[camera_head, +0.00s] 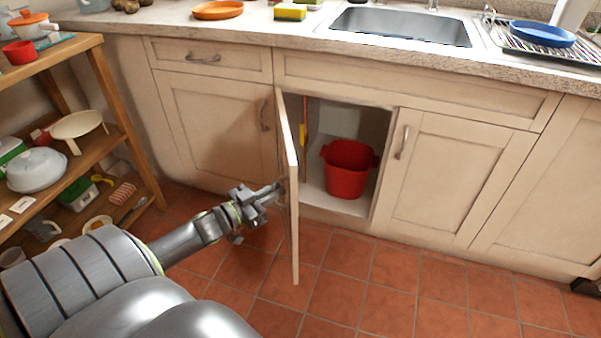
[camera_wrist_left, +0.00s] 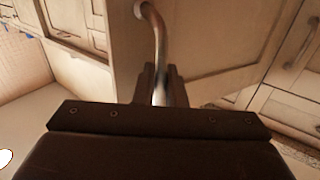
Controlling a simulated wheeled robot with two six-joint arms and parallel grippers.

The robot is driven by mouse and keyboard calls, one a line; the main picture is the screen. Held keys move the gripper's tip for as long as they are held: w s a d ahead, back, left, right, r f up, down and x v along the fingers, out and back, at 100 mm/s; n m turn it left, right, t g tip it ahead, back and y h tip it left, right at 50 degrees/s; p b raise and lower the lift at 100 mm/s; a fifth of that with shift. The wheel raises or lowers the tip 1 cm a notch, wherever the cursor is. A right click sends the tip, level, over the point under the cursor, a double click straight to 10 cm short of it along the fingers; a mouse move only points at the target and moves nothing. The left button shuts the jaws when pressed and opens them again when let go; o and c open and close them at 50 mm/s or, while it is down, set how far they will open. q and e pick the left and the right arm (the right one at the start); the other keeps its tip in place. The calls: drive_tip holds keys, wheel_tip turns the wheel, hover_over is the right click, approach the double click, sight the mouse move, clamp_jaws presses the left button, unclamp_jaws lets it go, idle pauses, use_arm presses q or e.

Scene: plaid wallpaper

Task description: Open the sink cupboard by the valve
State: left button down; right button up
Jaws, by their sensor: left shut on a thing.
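The left door (camera_head: 290,190) of the sink cupboard stands swung out, roughly edge-on to the head camera. My left gripper (camera_head: 278,188) is at its outer face, shut on the door's handle. In the left wrist view the curved metal handle (camera_wrist_left: 155,40) runs down between the fingers (camera_wrist_left: 158,88). The open cupboard (camera_head: 318,120) shows a red bucket (camera_head: 347,170) on its floor and a yellow-marked upright stick at its left side. The valve cannot be made out. The right door (camera_head: 447,170) of the sink cupboard is closed. My right gripper is not in view.
A wooden shelf rack (camera_head: 128,140) with dishes and pots stands at the left, near my left arm. The worktop above holds a sink (camera_head: 400,24), a yellow sponge (camera_head: 290,12) and a dish rack with a blue plate (camera_head: 542,34). The tiled floor (camera_head: 390,290) in front is clear.

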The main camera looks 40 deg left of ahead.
use_arm(q)
drive_tip(key=s+a+h, duration=0.1)
drive_tip(key=s+a, duration=0.2)
drive_tip(key=a, duration=0.3)
drive_tip(key=s+a+m+h, duration=0.1)
drive_tip(key=s+a, duration=0.3)
drive_tip(key=a, duration=0.1)
drive_tip(key=shift+a+g, duration=0.3)
drive_tip(key=shift+a, duration=0.1)
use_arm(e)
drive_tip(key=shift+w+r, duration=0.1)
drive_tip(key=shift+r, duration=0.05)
use_arm(q)
drive_tip(key=c, duration=1.6)
unclamp_jaws()
drive_tip(key=shift+d, duration=0.1)
